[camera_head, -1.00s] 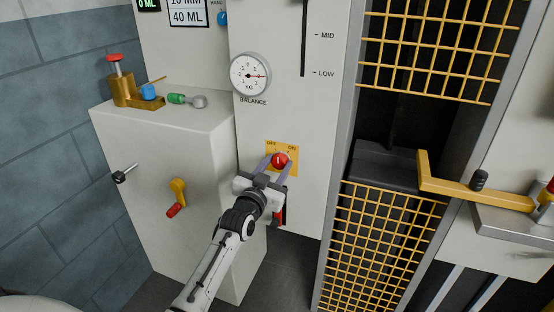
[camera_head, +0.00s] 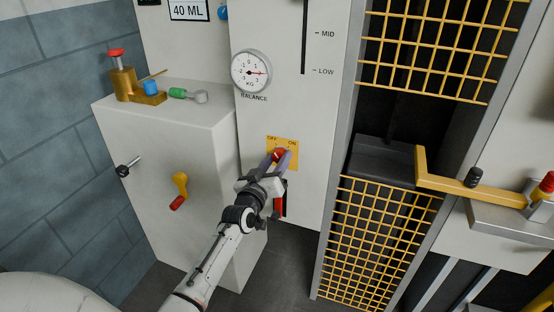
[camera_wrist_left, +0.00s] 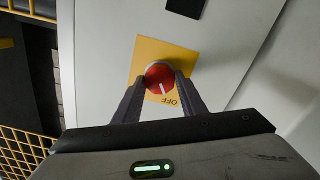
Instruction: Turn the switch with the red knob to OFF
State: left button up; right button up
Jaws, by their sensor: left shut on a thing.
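The red knob (camera_head: 278,155) of the switch sits on a yellow plate (camera_head: 292,163) on the white panel. The plate has OFF at upper left and ON at upper right in the head view. My left gripper (camera_head: 281,156) is shut on the knob, one finger on each side, partly hiding it. In the left wrist view, the knob (camera_wrist_left: 160,75) lies between the fingertips. Its white mark points down towards the upside-down OFF label on the plate (camera_wrist_left: 148,48). The ON label does not show there. My right gripper is not in view.
A balance dial (camera_head: 251,71) is above the switch. A red handle (camera_head: 278,207) is just below my gripper. A white cabinet (camera_head: 150,150) with a yellow crank (camera_head: 180,186) stands at left. A yellow grid (camera_head: 375,235) and a yellow bar (camera_head: 450,187) are at right.

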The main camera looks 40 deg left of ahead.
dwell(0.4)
pick_arm(q)
jog(key=o, duration=1)
jog(key=p+v, duration=0.1)
jog(key=v, duration=0.9)
jog(key=shift+s, duration=0.2)
jog(key=s+d+f+m+g+h, duration=0.2)
jog(key=s+d+f+m+g, duration=0.1)
jog(key=s+d+f, duration=0.3)
jog(key=s+d+f+m+g+h, duration=0.2)
jog(key=s+d+f+m+g, duration=0.1)
jog(key=s+d+f, duration=0.4)
jog(key=s+d+f+m+g+h+p, duration=0.1)
jog(key=s+d+f+m+g+h, duration=0.1)
jog(key=s+d+f, duration=0.4)
jog(key=shift+s+d+f+m+g+h, duration=0.15)
jog(key=shift+s+d+m, duration=0.15)
jog(key=shift+s+d, duration=0.55)
jog(key=shift+s+d+f+m+g+h, duration=0.1)
jog(key=shift+s+d+f+m+h, duration=0.2)
jog(key=shift+s, duration=1.05)
jog(key=shift+s+d+r+m+g+h, duration=0.15)
jog(key=shift+s+d+m, duration=0.15)
jog(key=shift+s+d, duration=0.55)
